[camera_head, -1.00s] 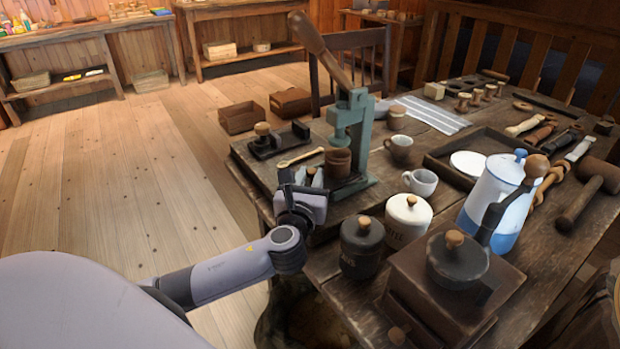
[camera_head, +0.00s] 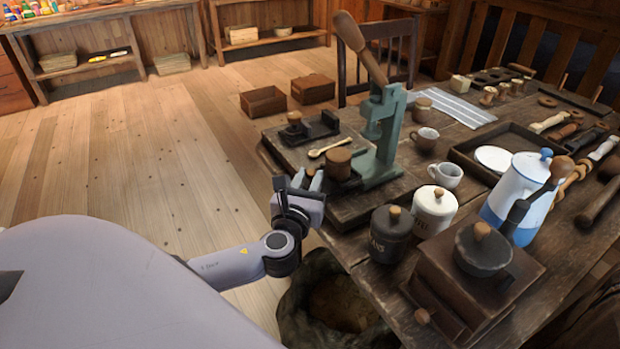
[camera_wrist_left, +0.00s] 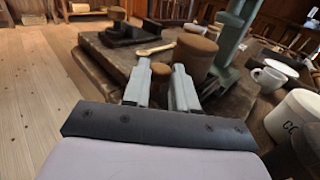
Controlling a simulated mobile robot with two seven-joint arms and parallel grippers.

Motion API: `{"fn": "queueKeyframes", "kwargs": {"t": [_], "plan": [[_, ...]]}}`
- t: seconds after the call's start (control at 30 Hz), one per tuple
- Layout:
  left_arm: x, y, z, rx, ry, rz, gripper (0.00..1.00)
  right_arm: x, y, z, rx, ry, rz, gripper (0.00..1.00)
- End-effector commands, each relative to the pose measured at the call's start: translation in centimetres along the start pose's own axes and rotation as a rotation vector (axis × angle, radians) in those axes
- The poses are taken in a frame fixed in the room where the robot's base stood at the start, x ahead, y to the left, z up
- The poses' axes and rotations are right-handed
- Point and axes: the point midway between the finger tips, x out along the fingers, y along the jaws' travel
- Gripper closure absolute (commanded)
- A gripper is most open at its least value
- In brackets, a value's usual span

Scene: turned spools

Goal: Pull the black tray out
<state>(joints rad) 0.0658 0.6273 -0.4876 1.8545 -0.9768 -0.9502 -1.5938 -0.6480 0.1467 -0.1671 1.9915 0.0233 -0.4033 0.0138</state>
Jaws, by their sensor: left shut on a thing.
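My left gripper (camera_head: 312,181) is at the near left edge of the wooden board (camera_head: 282,158), in front of the green lever press (camera_head: 388,128). In the left wrist view its fingers (camera_wrist_left: 160,88) are shut on a small brown knob (camera_wrist_left: 160,72). Just behind the knob stands a brown turned spool (camera_head: 338,165), left of the press column. The spool also shows in the wrist view (camera_wrist_left: 196,58). The black tray seems to be the dark piece under the spool; the fingers and spool hide most of it. My right gripper is not in view.
A black stand (camera_head: 318,127) and a wooden spoon (camera_head: 330,147) lie behind on the board. To the right are a black canister (camera_head: 390,240), a white canister (camera_head: 434,212), a cup (camera_head: 446,175) and a grinder (camera_head: 465,300). The floor to the left is open.

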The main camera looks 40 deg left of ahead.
Motion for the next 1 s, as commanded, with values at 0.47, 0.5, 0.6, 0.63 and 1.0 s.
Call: {"fn": "queueKeyframes", "kwargs": {"t": [0.47,0.5,0.6,0.63,1.0], "plan": [[-0.4,-0.1,-0.1,0.000,0.002,-0.002,0.49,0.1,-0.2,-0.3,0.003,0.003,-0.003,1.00],[-0.8,-0.1,-0.1,0.000,0.002,-0.002,0.49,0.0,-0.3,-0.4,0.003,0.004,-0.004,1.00],[-2.1,-0.1,-0.1,0.000,0.003,-0.002,0.49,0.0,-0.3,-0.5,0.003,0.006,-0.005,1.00],[-2.6,-0.1,0.0,0.000,0.002,-0.003,0.49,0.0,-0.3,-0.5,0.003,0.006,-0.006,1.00],[-6.9,-0.1,0.0,-0.001,0.001,-0.001,0.49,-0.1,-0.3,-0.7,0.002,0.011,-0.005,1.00]]}}
